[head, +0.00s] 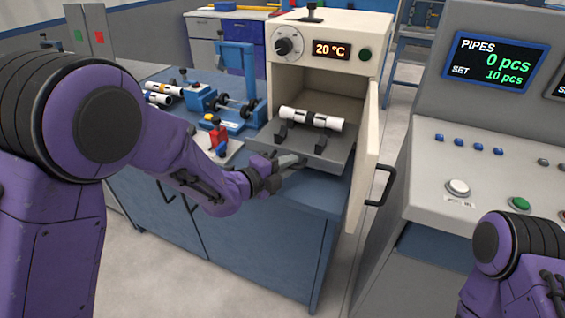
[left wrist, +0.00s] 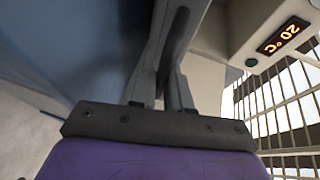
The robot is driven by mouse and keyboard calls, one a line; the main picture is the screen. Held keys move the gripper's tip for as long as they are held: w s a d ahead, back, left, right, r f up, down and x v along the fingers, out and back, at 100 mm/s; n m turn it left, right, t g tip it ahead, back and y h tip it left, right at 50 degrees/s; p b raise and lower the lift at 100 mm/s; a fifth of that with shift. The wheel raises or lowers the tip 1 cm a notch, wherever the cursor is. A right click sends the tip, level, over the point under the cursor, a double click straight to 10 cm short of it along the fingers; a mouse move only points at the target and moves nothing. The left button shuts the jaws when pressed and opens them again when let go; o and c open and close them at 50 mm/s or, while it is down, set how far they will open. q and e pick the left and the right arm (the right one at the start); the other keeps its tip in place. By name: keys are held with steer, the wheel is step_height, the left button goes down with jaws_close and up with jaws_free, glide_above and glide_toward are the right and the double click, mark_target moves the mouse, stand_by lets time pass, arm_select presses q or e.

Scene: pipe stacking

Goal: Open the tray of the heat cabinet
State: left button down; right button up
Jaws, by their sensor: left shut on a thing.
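The heat cabinet (head: 330,23) is a cream box with a dial and a "20 °C" display; its front corner also shows in the left wrist view (left wrist: 235,40). Its door (head: 362,150) stands open to the right. The grey tray (head: 335,148) sticks out of the cabinet front and bears a white pipe with dark bands (head: 311,119) on black supports. My left gripper (head: 298,161) is shut at the tray's front edge; the exact part it grips is hidden. In the left wrist view its fingers (left wrist: 172,55) are close together. My right gripper is out of view.
The blue bench (head: 250,240) lies under the cabinet. A blue fixture (head: 235,100) and a red-and-blue clamp (head: 217,138) stand left of the tray. The door's black handle (head: 383,185) juts out near the control console (head: 440,190) at right.

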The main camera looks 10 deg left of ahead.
arm_select(q)
steer(key=shift+s, duration=0.1)
steer(key=c, duration=1.2)
jaws_free()
steer(key=shift+o, duration=0.2)
steer(key=shift+a, duration=0.1)
steer(key=b+v, duration=0.1)
steer(key=v, duration=0.9)
steer(key=shift+s, duration=0.25)
steer(key=shift+a, duration=0.1)
